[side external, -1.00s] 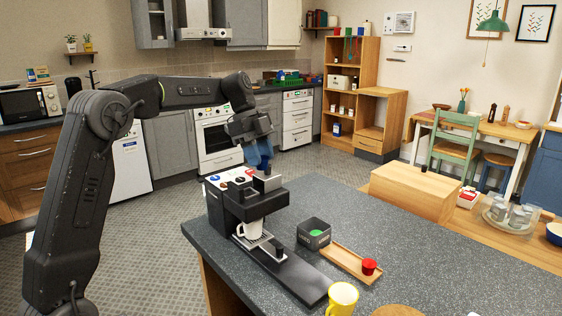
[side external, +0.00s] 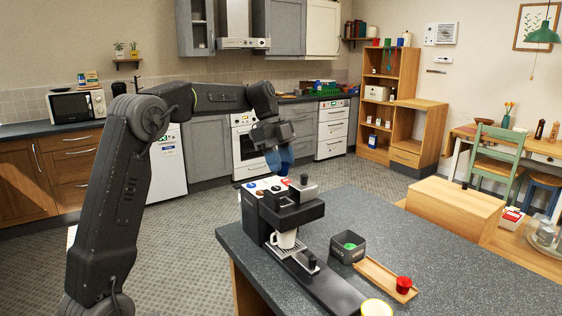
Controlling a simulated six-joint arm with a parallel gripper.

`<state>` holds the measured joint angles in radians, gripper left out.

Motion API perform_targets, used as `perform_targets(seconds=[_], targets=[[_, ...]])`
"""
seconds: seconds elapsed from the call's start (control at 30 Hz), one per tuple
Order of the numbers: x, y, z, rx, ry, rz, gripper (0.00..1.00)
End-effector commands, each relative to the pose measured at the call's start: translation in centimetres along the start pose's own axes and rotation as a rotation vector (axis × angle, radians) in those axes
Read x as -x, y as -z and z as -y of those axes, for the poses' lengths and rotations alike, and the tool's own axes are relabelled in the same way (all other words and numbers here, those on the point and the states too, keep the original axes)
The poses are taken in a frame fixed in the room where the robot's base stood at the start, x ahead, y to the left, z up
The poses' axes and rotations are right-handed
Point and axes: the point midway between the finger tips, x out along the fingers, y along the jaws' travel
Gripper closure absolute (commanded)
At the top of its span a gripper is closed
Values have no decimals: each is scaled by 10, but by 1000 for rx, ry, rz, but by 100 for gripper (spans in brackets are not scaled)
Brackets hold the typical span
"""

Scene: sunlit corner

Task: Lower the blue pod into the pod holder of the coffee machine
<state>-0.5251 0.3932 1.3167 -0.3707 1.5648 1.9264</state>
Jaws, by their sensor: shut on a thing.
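The black coffee machine (side external: 290,213) stands on the dark counter with a white mug (side external: 284,239) under its spout. Its pod holder is too small to make out from here. My gripper (side external: 280,166) points down with its blue fingers closed, above and slightly left of the machine's raised top part (side external: 303,190). It is shut on the blue pod, which blends with the blue fingers and is mostly hidden. A visible gap in the picture separates the fingertips from the raised part.
A wooden block (side external: 456,205) sits at the right.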

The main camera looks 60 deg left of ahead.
Motion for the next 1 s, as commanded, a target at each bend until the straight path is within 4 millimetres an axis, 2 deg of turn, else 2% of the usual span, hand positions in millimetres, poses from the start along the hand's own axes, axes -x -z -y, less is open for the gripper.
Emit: perform_targets(seconds=[0.27, 1.0], targets=[[-2, -1, 0, 0, -1, 0, 85], [-28, -12, 0, 0, 0, 0, 85]])
